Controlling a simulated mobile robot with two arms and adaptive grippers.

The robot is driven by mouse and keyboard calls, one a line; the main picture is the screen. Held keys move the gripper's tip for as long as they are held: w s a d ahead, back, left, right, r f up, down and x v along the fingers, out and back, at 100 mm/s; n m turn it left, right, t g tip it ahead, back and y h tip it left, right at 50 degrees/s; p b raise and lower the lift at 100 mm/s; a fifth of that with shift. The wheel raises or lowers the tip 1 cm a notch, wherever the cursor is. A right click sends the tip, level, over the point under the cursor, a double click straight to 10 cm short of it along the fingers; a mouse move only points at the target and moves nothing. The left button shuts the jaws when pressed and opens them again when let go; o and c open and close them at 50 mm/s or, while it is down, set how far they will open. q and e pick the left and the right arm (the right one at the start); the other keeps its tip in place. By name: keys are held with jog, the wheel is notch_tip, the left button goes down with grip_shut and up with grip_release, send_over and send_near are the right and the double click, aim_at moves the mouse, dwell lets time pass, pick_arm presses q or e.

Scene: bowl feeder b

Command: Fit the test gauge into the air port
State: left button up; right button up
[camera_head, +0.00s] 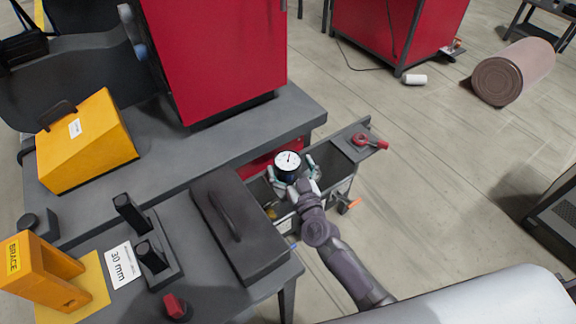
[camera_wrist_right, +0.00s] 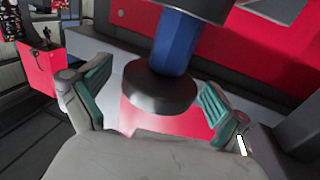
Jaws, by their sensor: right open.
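The test gauge (camera_head: 288,160) has a round white dial with a dark rim, facing up, over the narrow grey trough in the head view. My right gripper (camera_head: 291,172) is open, one finger on either side of the gauge. In the right wrist view, a blue hexagonal stem (camera_wrist_right: 174,42) with a black round disc (camera_wrist_right: 158,88) at one end stands between the open green-padded fingers (camera_wrist_right: 155,82). Gaps show beside the disc, with no clear finger contact. What supports the gauge is hidden. I cannot make out the air port. My left gripper is not in view.
A red valve handle (camera_head: 362,140) is at the trough's right end, and an orange-tipped lever (camera_head: 350,205) on its front side. A dark lidded box (camera_head: 262,262) is close on the left. A red cabinet (camera_head: 215,60) rises behind. Open floor (camera_head: 430,170) lies to the right.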

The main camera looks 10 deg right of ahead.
aim_at(283, 152)
jog(key=w, duration=0.3)
jog(key=shift+w+a, duration=0.15)
jog(key=shift+a, duration=0.15)
jog(key=shift+c, duration=0.4)
jog(key=c, duration=1.2)
jog(key=shift+r, duration=0.1)
jog(key=shift+r, duration=0.25)
notch_tip(283, 152, up, 4)
jog(key=p, duration=0.2)
jog(key=shift+p, duration=0.4)
jog(key=d+r, duration=0.2)
jog(key=d, duration=0.2)
jog(key=d+r+p, duration=0.1)
jog(key=d+r, duration=0.1)
jog(key=d, duration=0.2)
jog(key=d+r, duration=0.2)
jog(key=d, duration=0.1)
jog(key=shift+s+d+r+p, duration=0.15)
jog(key=shift+s+d+p, duration=0.2)
jog(key=shift+d, duration=0.05)
